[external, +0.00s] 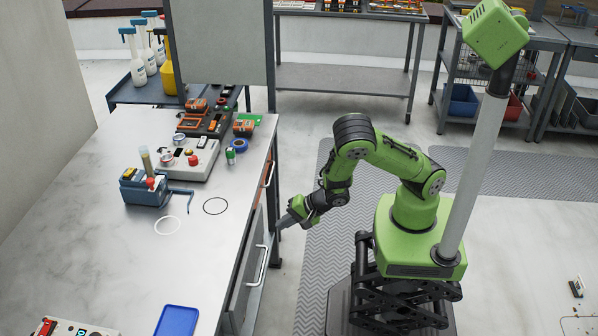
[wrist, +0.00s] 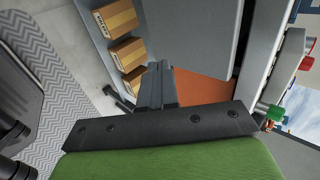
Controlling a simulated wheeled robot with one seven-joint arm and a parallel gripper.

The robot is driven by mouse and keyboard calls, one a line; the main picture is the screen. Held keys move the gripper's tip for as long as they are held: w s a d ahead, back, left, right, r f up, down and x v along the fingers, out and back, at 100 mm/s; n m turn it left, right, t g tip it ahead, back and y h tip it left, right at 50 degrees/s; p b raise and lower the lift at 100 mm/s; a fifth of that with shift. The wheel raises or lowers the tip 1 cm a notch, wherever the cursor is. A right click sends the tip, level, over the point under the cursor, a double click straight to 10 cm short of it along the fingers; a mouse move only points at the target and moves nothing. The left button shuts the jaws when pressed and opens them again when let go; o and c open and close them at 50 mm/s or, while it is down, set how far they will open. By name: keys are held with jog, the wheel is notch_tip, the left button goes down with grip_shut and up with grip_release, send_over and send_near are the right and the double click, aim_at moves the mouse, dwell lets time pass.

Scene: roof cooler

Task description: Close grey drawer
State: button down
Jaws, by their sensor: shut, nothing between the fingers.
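The grey drawer (external: 243,282) is on the right side of the workbench, with a pale bar handle (external: 260,265) on its front. How far it stands out is hard to tell from above. My gripper (external: 284,223) is shut and empty, beside the bench near the far end of the grey drawer. In the wrist view the closed fingers (wrist: 157,82) point towards a grey panel (wrist: 192,35), which looks like the drawer front, and an orange-brown surface (wrist: 205,88). I cannot tell whether the fingertips touch either one.
The workbench top (external: 110,240) holds a blue device (external: 145,190), a grey control box (external: 190,160) and a blue tray (external: 177,320). Cardboard boxes (wrist: 127,54) show in the wrist view. Floor right of the bench is clear around my arm.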

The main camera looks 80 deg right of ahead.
aim_at(261, 216)
jog(key=shift+w+f+b, duration=0.2)
jog(key=shift+w+b, duration=0.3)
jog(key=shift+w, duration=1.55)
jog(key=w+b, duration=0.2)
jog(key=w, duration=0.3)
jog(key=shift+f, duration=0.1)
jog(key=shift+w+r, duration=0.15)
jog(key=shift+r, duration=0.15)
